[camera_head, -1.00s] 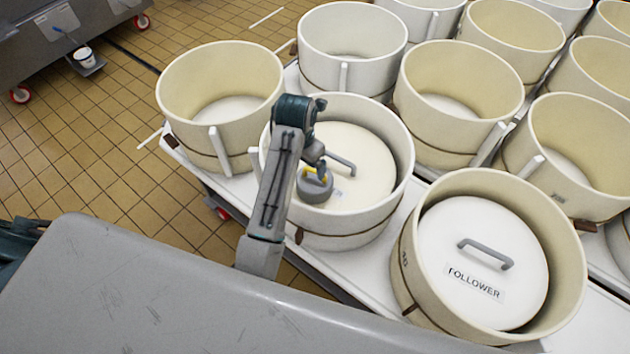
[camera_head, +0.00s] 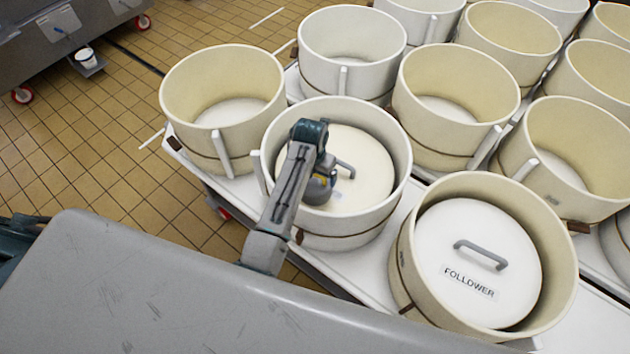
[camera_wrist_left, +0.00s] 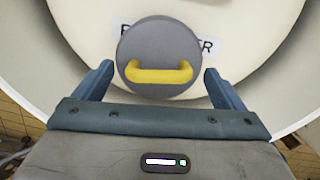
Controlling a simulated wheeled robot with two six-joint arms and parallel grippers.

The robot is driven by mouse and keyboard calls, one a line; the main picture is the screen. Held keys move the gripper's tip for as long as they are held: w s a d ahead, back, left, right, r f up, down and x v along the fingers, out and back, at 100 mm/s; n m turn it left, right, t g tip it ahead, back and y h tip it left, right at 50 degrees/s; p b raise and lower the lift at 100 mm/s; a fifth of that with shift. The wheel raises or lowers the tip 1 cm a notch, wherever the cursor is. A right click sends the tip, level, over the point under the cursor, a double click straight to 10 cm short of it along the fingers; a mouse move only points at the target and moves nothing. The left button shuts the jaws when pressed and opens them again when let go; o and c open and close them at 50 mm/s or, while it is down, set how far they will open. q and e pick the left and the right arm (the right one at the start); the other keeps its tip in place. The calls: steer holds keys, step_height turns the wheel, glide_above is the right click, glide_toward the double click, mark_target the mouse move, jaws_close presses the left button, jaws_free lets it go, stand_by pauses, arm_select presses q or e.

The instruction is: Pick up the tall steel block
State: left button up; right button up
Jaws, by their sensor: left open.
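My left gripper (camera_wrist_left: 158,74) is open, one finger to each side of the block, with visible gaps and nothing held. How far the fingertips are above the handle is hard to tell. My right gripper is not in view.
The tub's wall (camera_head: 392,125) rises around the lid, which has its own grey handle (camera_head: 346,170). Another tub (camera_head: 566,280) with a lid marked FOLLOWER stands at right. Several open tubs crowd behind on white carts. Tiled floor (camera_head: 95,140) is open at left.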

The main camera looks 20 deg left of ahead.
arm_select(q)
steer(key=shift+w+f, duration=0.1)
steer(key=shift+f, duration=0.55)
jaws_close()
steer(key=shift+w+r, duration=0.1)
steer(key=shift+r, duration=0.05)
